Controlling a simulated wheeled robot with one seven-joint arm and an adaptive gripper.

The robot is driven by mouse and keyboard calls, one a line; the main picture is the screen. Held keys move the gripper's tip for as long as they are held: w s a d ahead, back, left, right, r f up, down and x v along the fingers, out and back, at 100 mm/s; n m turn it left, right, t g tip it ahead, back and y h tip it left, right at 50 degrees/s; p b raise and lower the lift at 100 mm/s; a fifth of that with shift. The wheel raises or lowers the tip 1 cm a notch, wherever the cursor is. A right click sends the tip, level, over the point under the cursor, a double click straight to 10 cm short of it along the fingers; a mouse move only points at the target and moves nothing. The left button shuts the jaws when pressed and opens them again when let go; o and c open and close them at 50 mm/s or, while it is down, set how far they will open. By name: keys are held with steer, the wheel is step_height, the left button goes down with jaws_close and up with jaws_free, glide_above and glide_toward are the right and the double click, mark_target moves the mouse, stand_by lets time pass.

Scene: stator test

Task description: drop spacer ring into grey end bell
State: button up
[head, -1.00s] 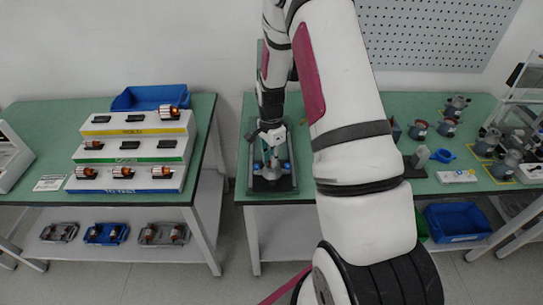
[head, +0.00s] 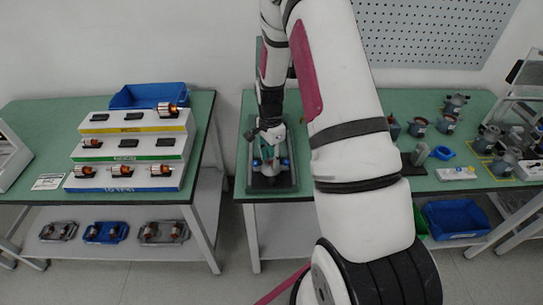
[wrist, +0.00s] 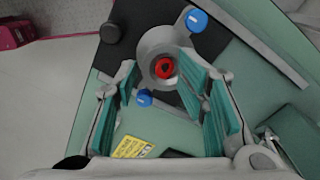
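The grey end bell (wrist: 152,43) is a round grey cup in the wrist view, held on a dark fixture plate (wrist: 117,55) between blue knobs (wrist: 196,20). A small red ring (wrist: 164,68), which looks like the spacer ring, shows inside the bell's round opening. I cannot tell how deep it sits. My gripper (wrist: 166,98) has its teal-padded fingers spread apart, with nothing held between them. It is close above the bell. In the head view my gripper (head: 268,152) is over the fixture (head: 271,182) on the right table, and the bell is mostly hidden.
The right table (head: 218,107) is not clear: grey motor housings (head: 418,126) and a blue ring-shaped part (head: 442,153) stand to the right of my arm. A stepped rack (head: 126,157) with copper rotors stands on the left table. A yellow label (wrist: 131,147) lies near the fixture.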

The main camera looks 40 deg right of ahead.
step_height(320, 180, up, 12)
steer(key=shift+w, duration=0.2)
stand_by(0.4)
stand_by(0.8)
steer(key=s+a+r+n+t, duration=0.2)
steer(key=s+a+r+n, duration=0.3)
steer(key=r, duration=0.4)
steer(key=s+a+r+n+t, duration=0.1)
steer(key=s+a+r+n, duration=0.25)
steer(key=a+r, duration=0.4)
steer(key=s+a+r+n+t, duration=0.1)
steer(key=s+a+r+n, duration=0.1)
steer(key=s+n, duration=0.3)
steer(key=s+a+r+n+t, duration=0.2)
steer(key=s+r+n, duration=0.3)
steer(key=s, duration=0.4)
steer(key=shift+a+r, duration=0.3)
steer(key=shift+a, duration=0.5)
steer(key=shift+w, duration=0.1)
